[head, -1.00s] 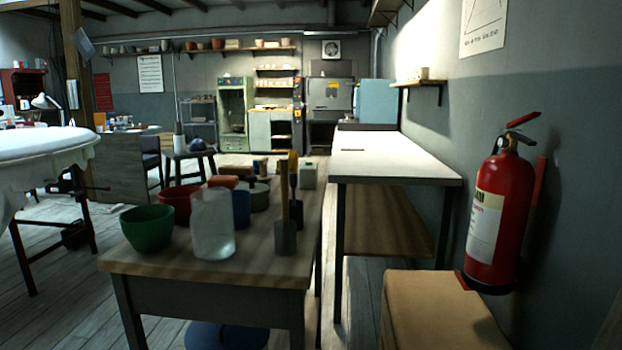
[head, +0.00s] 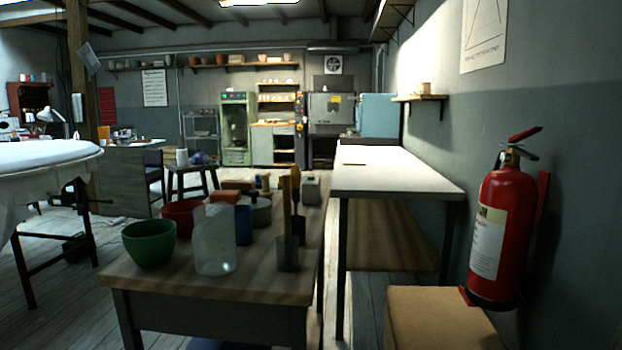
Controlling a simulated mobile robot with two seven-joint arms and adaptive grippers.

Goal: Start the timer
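I cannot make out a timer for certain in the head view. A small grey-white block (head: 311,190) stands at the far right end of the wooden table, but I cannot tell what it is. A grey kiln-like cabinet (head: 331,112) with a yellow label stands at the back wall, with a narrow panel bearing small coloured spots (head: 301,130) at its left side. Neither of my grippers is in view.
The wooden table (head: 170,279) ahead holds a green bowl (head: 149,243), a red bowl, a clear jar (head: 215,240) and upright tools. A white-topped bench (head: 390,172), a box (head: 425,318) and a fire extinguisher (head: 502,235) line the right. Floor shows at left.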

